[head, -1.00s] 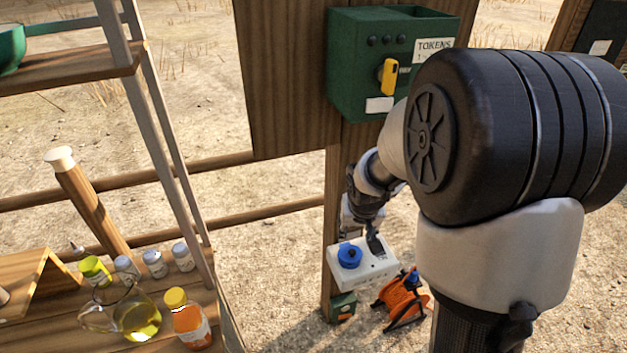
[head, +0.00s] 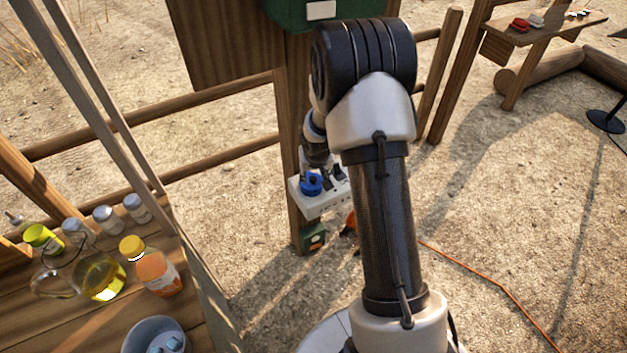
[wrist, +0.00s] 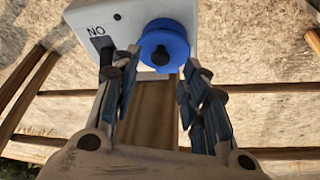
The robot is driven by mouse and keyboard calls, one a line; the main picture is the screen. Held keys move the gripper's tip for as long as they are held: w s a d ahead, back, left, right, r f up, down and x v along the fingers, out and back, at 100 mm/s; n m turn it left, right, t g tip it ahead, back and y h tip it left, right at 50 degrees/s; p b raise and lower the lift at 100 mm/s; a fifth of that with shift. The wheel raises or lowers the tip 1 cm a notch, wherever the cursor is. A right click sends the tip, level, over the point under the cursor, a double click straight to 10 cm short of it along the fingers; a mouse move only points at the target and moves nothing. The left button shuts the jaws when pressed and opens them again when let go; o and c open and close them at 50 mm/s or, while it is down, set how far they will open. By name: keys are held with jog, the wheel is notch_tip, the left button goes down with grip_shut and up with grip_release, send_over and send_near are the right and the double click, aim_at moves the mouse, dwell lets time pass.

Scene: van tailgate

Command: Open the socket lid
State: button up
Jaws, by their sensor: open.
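The socket box (head: 313,206) is white and mounted on a wooden post. Its round blue lid (head: 311,184) looks shut. In the wrist view the blue lid (wrist: 168,38) has a dark mark at its centre, and the white box (wrist: 220,40) is behind it. My gripper (wrist: 155,72) is open and empty. Its right finger is close beside the lid's lower right edge. I cannot tell whether either finger touches the box or lid. In the head view my arm partly hides the gripper.
A small green box (head: 313,237) sits low on the post (head: 292,170). An orange cable (head: 480,278) runs along the ground at right. At left a wooden shelf (head: 60,300) holds jars, an orange bottle (head: 157,273) and a bucket (head: 157,337). Wooden rails cross behind.

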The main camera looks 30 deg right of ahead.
aim_at(313, 178)
jog(key=shift+b+x, duration=0.45)
jog(key=shift+x, duration=1.5)
jog(key=shift+c, duration=0.3)
grip_shut()
